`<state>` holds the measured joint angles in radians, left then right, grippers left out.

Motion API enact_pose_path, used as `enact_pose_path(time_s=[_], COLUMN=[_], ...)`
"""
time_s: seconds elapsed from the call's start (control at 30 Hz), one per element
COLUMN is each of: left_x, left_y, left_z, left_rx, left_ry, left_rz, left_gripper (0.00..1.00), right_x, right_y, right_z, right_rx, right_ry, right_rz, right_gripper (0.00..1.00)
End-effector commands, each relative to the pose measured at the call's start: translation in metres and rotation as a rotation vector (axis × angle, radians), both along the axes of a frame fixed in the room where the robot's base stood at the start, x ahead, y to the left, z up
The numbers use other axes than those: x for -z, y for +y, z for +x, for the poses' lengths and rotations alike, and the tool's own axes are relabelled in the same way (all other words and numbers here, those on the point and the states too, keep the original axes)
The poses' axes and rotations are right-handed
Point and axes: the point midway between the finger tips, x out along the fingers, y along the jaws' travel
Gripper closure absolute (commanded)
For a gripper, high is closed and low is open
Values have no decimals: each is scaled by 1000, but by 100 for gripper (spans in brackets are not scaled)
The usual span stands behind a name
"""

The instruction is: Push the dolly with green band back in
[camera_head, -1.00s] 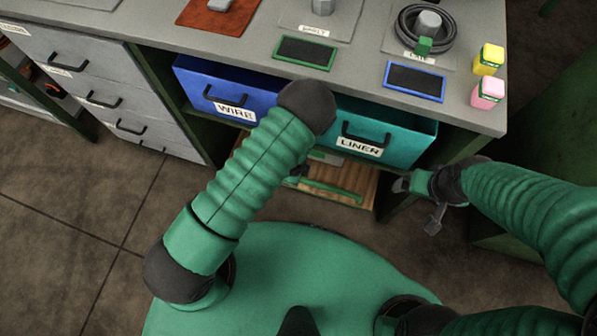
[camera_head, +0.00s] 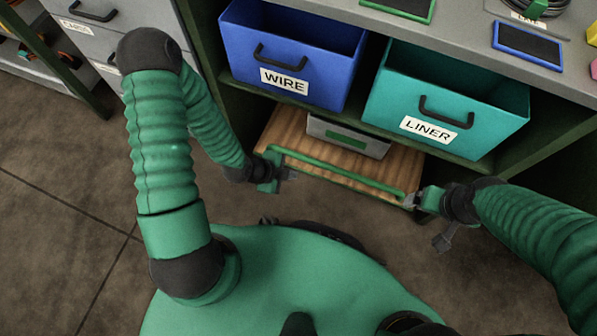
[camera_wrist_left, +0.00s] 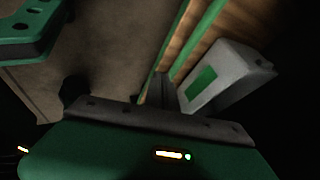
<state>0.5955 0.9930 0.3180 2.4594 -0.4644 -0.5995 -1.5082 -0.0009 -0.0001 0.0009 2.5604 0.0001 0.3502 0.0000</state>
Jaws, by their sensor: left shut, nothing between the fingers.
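The dolly (camera_head: 290,134) is a low wooden board with a green band (camera_head: 340,172) along its front edge. It sits under the shelf and its front part sticks out. A grey box with a green label (camera_head: 346,138) stands on it. My left gripper (camera_head: 292,174) is shut and empty at the left end of the front edge. In the left wrist view its fingers (camera_wrist_left: 161,84) lie close beside the green band (camera_wrist_left: 196,42); contact is unclear. My right gripper (camera_head: 410,201) is at the right end of the band; its finger gap is too small to read.
The blue WIRE bin (camera_head: 290,79) and teal LINER bin (camera_head: 428,128) stand on the shelf above the dolly. A grey drawer cabinet (camera_head: 77,24) is at the left. The bench top (camera_head: 465,45) overhangs the bins. Bare floor (camera_head: 60,180) lies at the left.

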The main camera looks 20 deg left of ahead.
Motion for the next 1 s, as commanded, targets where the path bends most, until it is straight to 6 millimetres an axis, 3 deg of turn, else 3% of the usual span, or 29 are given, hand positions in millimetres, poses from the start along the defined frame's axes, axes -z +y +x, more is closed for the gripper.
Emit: enact_pose_path(time_s=[0.17,0.57,0.8,1.0], left_x=[15,90,92,90], left_y=[-5,-34,-33,-33], left_z=[6,43,77,82], left_rx=[2,1,-3,-1], left_ry=[-7,-6,-8,-4], left_rz=[-3,-9,-6,-8], left_gripper=[100,100,100,100], right_x=[13,75,95,95], right_y=[-1,-2,-2,-2], right_z=[0,0,0,0], right_rx=[3,1,2,2], right_ry=[-1,0,0,-1], right_rz=[0,0,-1,0], right_gripper=[13,13,13,13])
